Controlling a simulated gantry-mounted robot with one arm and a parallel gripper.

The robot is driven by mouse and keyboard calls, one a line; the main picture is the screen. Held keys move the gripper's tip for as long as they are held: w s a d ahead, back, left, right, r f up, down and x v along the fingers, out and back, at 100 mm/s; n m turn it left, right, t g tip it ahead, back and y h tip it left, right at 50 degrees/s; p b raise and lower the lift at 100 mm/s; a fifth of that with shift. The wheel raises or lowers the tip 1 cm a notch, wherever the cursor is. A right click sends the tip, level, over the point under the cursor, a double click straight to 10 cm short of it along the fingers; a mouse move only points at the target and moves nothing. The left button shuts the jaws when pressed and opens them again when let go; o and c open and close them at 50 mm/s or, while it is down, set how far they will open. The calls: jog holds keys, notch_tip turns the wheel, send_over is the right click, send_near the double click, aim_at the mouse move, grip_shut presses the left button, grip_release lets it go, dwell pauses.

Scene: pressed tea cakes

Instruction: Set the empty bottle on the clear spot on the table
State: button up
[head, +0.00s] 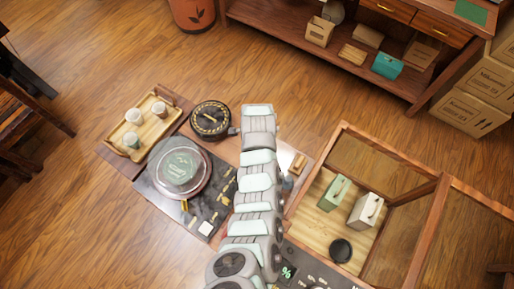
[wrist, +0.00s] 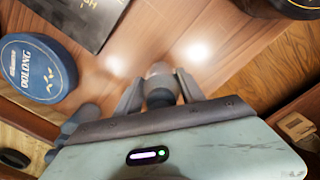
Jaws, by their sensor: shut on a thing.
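My gripper (wrist: 159,94) is low over the reddish wooden table (wrist: 225,65). It is shut on a small greyish, round-topped thing (wrist: 158,72), which appears to be the bottle. Only its top and part of its side show between the two fingers, so I cannot tell whether it is empty or touches the table. In the head view my arm covers the gripper and the bottle. Bare table wood with two bright reflections shows just ahead of the fingers in the wrist view.
A blue Oolong tin (wrist: 35,72) and a dark printed mat (wrist: 88,18) are at the wrist view's left. A round black thing (head: 210,120), a wooden tray (head: 153,107) with cups and a round pale-green-topped piece (head: 181,168) stand left of my arm. A wooden-framed case (head: 342,131) is right.

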jog(key=o, duration=1.4)
jog(key=shift+f, duration=0.1)
jog(key=shift+c, duration=0.2)
notch_tip(320, 180, up, 12)
jog(key=p, duration=1)
